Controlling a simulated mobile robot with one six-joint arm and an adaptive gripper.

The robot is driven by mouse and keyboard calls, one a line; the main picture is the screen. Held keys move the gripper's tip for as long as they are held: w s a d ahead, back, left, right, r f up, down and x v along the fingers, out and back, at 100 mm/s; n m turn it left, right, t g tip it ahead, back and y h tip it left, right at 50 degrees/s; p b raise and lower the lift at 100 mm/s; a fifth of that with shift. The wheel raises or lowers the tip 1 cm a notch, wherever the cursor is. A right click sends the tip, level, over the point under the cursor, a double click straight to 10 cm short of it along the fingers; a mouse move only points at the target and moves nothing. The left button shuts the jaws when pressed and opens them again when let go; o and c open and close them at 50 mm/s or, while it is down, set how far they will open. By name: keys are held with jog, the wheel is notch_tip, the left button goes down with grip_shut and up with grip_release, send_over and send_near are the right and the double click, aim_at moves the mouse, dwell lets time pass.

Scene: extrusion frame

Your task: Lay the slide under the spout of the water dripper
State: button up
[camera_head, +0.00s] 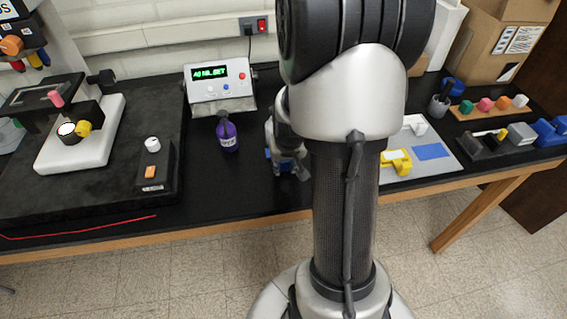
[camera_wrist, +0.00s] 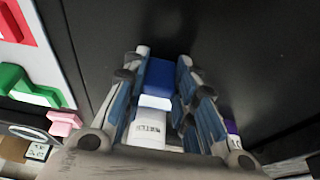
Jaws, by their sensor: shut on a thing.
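My gripper (camera_wrist: 163,58) is shut on a blue and white piece (camera_wrist: 160,80) in the wrist view. Its far end is blue and its near end white, with dark print that I cannot read. It may be the slide. In the head view my gripper (camera_head: 289,170) is low over the black bench, right of the purple bottle, partly hidden by my arm. I cannot tell whether the held piece touches the bench. No dripper spout can be made out for sure.
A purple bottle (camera_head: 227,133) stands before a grey box with a green display (camera_head: 219,80). A microscope-like device (camera_head: 82,150) is at left. A light tray (camera_head: 440,166) with a yellow clip (camera_head: 397,161) lies right of my arm. Bare bench lies around the bottle.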

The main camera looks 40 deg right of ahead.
jog(key=shift+f+b, duration=0.25)
jog(key=shift+b, duration=0.05)
jog(key=shift+s+a+f+b, duration=0.25)
jog(key=shift+s+f+b, duration=0.05)
jog(key=shift+s+f, duration=0.1)
jog(key=o, duration=1)
jog(key=shift+w+d+f, duration=0.15)
jog(key=shift+w+f, duration=0.05)
jog(key=shift+r, duration=0.2)
jog(key=shift+r+p, duration=0.35)
jog(key=shift+p, duration=0.1)
jog(key=p+v, duration=0.4)
jog(key=v, duration=0.8)
jog(key=shift+r, duration=0.3)
